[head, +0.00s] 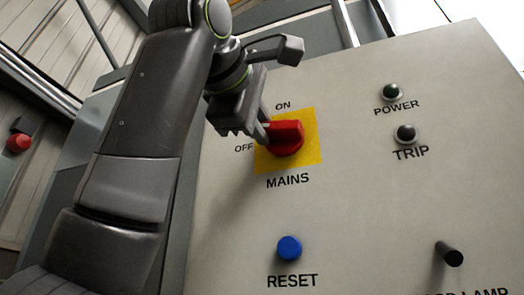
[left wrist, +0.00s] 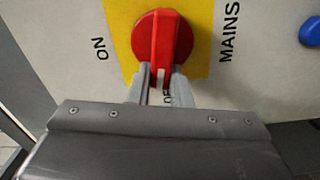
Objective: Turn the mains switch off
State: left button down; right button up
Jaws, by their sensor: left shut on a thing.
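The mains switch (head: 287,137) is a red rotary knob with a raised bar handle on a yellow plate (head: 309,122). ON is printed above it, OFF to its left and MAINS below. The handle lies about level, its gripped end toward OFF. In the left wrist view the switch (left wrist: 165,35) shows with its bar upright in the picture, the lower end toward the partly hidden OFF label. My left gripper (head: 264,132) is shut on the handle's OFF-side end, with one finger on each side (left wrist: 161,78). My right gripper is not in view.
The grey panel (head: 350,200) also carries a dark green POWER lamp (head: 393,91), a dark TRIP lamp (head: 406,132), a blue RESET button (head: 289,248) and a black knob (head: 449,254). A red button (head: 18,142) is at far left.

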pick_arm(q)
jog(key=shift+f+n+b, duration=0.25)
jog(key=shift+n+b, duration=0.3)
jog(key=shift+n, duration=0.55)
jog(key=c, duration=1.3)
grip_release()
jog(key=b+v, duration=0.5)
jog(key=v, duration=1.2)
jog(key=shift+s+a, duration=0.1)
jog(key=shift+s, duration=0.05)
